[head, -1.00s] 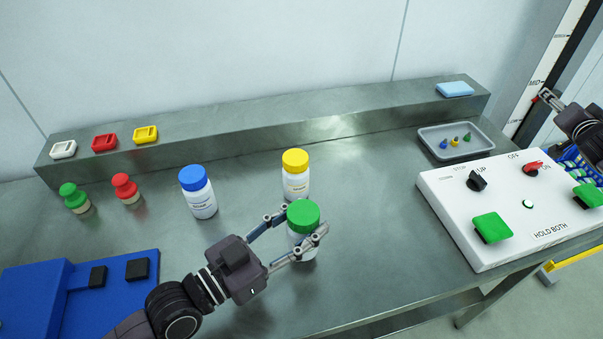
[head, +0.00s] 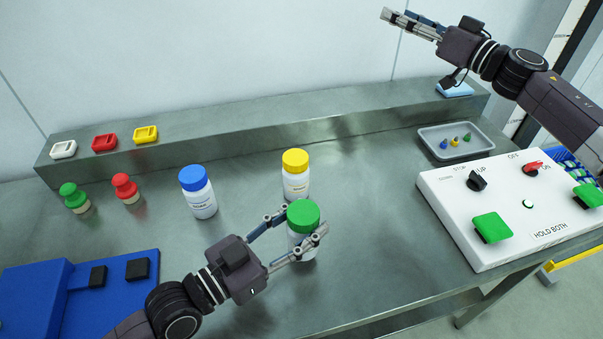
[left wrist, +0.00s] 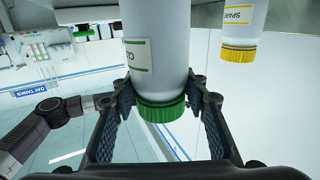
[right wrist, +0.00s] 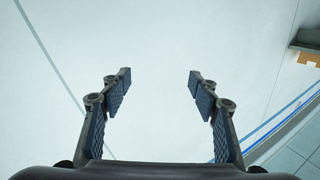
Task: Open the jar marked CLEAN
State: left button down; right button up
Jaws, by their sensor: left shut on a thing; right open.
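A white jar with a green lid (head: 303,215) stands on the bench at the centre of the head view. My left gripper (head: 301,222) is shut on this jar, its fingers on both sides of the body just under the lid. My right gripper (head: 396,15) is open and empty, raised high at the right.
A grey tray (head: 430,158) of small coloured parts and a white control box (head: 450,205) are at the right. A ledge (head: 250,120) runs along the back.

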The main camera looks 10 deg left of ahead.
jog(key=s+a+f+n+g, duration=0.2)
jog(key=s+a+n+g, duration=1.1)
jog(key=s+a, duration=1)
jog(key=n+h, duration=0.3)
jog(key=h, duration=1)
send_over(302, 212)
jog(key=a, duration=0.1)
notch_tip(302, 212, down, 11)
jog(key=shift+s+r, duration=0.1)
jog(key=shift+s, duration=0.05)
jog(key=shift+d+h, duration=0.3)
jog(key=shift+d+f, duration=0.2)
jog(key=shift+f, duration=0.1)
notch_tip(302, 212, down, 8)
jog(key=shift+r, duration=0.25)
jog(key=shift+c, duration=0.2)
